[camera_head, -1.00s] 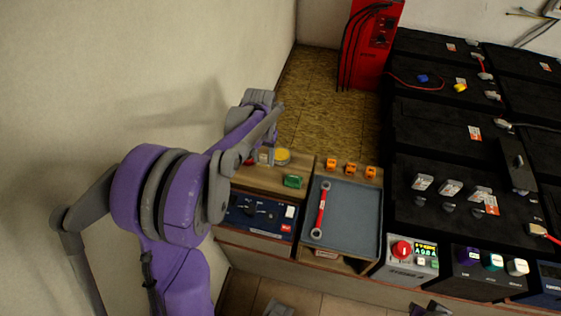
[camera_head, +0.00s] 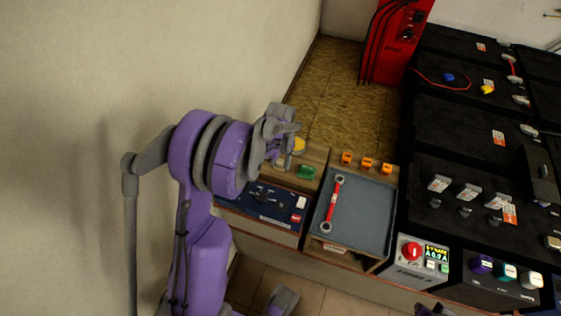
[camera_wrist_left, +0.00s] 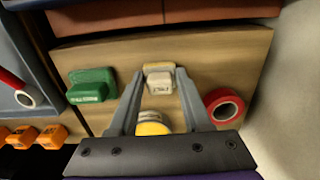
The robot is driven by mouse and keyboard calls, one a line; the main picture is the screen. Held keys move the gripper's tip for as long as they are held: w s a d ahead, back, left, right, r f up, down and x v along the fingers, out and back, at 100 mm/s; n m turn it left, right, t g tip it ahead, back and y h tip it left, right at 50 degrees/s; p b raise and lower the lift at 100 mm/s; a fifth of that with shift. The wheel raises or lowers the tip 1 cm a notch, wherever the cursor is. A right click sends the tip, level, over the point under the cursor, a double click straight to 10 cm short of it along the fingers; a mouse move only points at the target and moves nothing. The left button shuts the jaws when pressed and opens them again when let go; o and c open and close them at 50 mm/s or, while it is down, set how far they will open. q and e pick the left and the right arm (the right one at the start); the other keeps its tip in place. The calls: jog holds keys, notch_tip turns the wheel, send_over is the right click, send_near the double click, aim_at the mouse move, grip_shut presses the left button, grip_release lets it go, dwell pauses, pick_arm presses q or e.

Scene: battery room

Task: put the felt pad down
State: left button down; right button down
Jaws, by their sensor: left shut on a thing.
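The felt pad (camera_wrist_left: 160,83) is a small pale grey-white block with a tan edge, seen in the left wrist view between the fingertips of my left gripper (camera_wrist_left: 161,76). The gripper is shut on it. The pad is over the wooden top (camera_wrist_left: 213,58); I cannot tell whether it touches the wood. In the head view my left gripper (camera_head: 281,160) is over the left end of the bench, beside the green block (camera_head: 306,172), and mostly hides the pad. A dark part at the bottom edge of the head view may be my right gripper; its jaws are unclear.
A grey tray (camera_head: 362,217) with a red wrench (camera_head: 333,205) and several orange pieces (camera_head: 367,163) lie to the right. A wall is close at left.

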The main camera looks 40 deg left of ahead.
aim_at(281, 161)
pick_arm(q)
jog(key=c, duration=0.8)
grip_release()
jog(key=shift+f, duration=0.15)
jog(key=o, duration=0.5)
jog(key=shift+c, duration=0.2)
jog(key=shift+r, duration=0.6)
notch_tip(281, 161, up, 10)
jog(key=r+p, duration=0.1)
jog(key=s+d+r+m+t, duration=0.2)
jog(key=s+d+r, duration=0.3)
jog(key=s+d, duration=0.4)
jog(key=s+d+f+m+t, duration=0.1)
jog(key=s+d+f+t, duration=0.1)
jog(key=s+d, duration=0.6)
jog(key=shift+s+f+m+t, duration=0.3)
jog(key=shift+s+t, duration=0.2)
jog(key=shift+s, duration=0.25)
